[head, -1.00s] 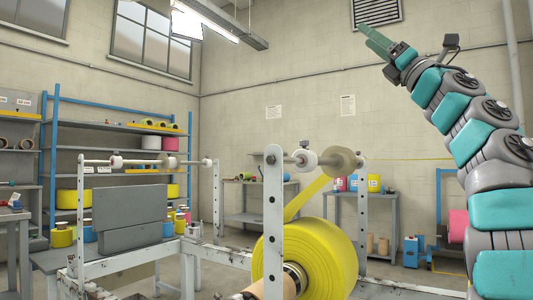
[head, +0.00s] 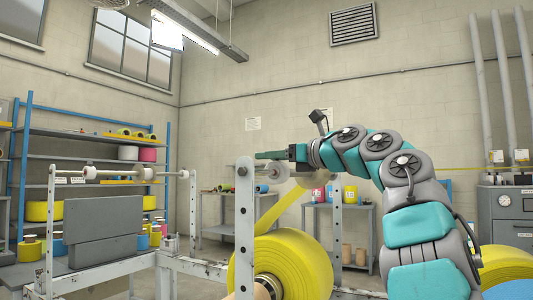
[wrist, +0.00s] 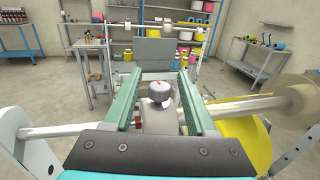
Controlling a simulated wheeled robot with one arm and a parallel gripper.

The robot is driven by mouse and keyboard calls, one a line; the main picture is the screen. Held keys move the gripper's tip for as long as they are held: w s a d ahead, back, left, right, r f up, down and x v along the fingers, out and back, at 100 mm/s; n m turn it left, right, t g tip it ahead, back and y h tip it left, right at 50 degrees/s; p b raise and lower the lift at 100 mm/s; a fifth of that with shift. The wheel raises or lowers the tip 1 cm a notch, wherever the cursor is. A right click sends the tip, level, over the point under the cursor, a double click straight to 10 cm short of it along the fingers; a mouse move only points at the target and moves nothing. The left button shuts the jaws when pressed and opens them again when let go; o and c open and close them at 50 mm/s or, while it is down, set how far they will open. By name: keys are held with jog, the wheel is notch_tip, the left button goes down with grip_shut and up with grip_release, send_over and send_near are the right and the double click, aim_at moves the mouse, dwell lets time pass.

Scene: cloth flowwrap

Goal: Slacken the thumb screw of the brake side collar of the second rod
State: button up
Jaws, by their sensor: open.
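My gripper (head: 264,155) reaches left over the near rod, above the yellow film roll. In the wrist view its two green fingers (wrist: 157,74) are open and spread. A dark grey, knurled thumb screw (wrist: 160,90) shows between them, standing up from a pale collar (wrist: 157,119) on the rod (wrist: 88,134). I see a gap between the screw and each finger. The depth between fingertips and screw is hard to tell. A tan roller (wrist: 286,94) sits on the rod to the right.
A perforated white upright (head: 244,230) stands close to the collar. The yellow film roll (head: 302,262) lies below my arm. A farther rod (head: 108,174) with white collars crosses the frame at left. Blue shelving (head: 85,142) stands behind.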

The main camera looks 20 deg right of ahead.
jog(key=shift+x, duration=0.9)
grip_shut()
